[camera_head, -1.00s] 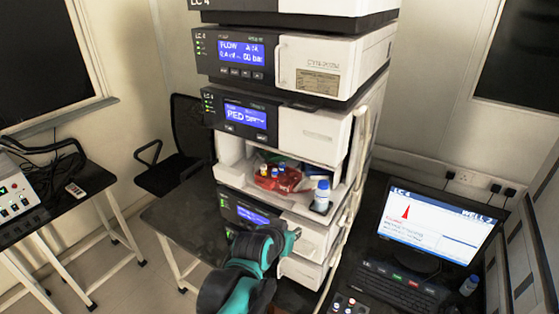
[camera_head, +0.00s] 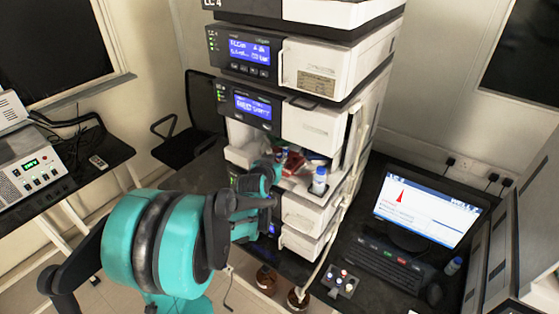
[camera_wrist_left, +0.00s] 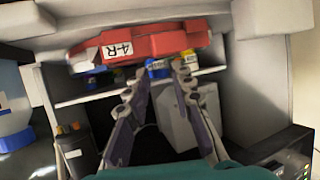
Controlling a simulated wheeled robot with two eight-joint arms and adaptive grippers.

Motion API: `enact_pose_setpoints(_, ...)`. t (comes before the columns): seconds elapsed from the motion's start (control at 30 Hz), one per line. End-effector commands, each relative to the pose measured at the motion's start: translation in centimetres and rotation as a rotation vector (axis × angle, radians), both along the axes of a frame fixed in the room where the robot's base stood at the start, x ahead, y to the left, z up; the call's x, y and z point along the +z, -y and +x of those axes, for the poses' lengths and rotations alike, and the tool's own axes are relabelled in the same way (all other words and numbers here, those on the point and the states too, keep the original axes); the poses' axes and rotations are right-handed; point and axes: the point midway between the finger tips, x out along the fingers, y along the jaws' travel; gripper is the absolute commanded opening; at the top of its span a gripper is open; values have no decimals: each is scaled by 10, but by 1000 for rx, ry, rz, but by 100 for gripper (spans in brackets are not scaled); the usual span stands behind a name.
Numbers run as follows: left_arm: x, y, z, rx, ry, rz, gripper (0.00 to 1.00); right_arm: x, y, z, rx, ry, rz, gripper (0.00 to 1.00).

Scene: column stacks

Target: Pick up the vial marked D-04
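In the head view, a red rack (camera_head: 293,162) stands in the open bay of the instrument stack, partly hidden by my left gripper (camera_head: 273,178). In the left wrist view the red rack (camera_wrist_left: 140,45) has a white label that looks like "4-R". Vials with blue and yellow show at its edge: one at the left (camera_wrist_left: 97,80) and one near the fingertips (camera_wrist_left: 157,68). My left gripper (camera_wrist_left: 158,84) has its fingers apart, with the tips close to the vial by them; contact cannot be told. I cannot read a D-04 mark. My right gripper is not in view.
A white bottle with a blue cap (camera_head: 320,180) stands at the right of the bay. The bay's walls and the panel above leave narrow room. A monitor (camera_head: 428,208), a keyboard (camera_head: 390,270) and a small vial tray (camera_head: 341,282) are on the bench at right.

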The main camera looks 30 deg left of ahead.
Motion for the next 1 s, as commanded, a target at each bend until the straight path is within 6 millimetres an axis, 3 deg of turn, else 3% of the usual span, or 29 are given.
enact_pose_setpoints(0.13,-6,-4,15,-1,0,0,23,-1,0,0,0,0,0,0)
enact_pose_setpoints(0.4,-7,-4,17,-1,0,0,23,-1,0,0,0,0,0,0)
enact_pose_setpoints(0.5,-7,-4,17,0,0,0,3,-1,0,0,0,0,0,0)
enact_pose_setpoints(1.0,2,-4,17,0,-1,0,3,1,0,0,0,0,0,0)
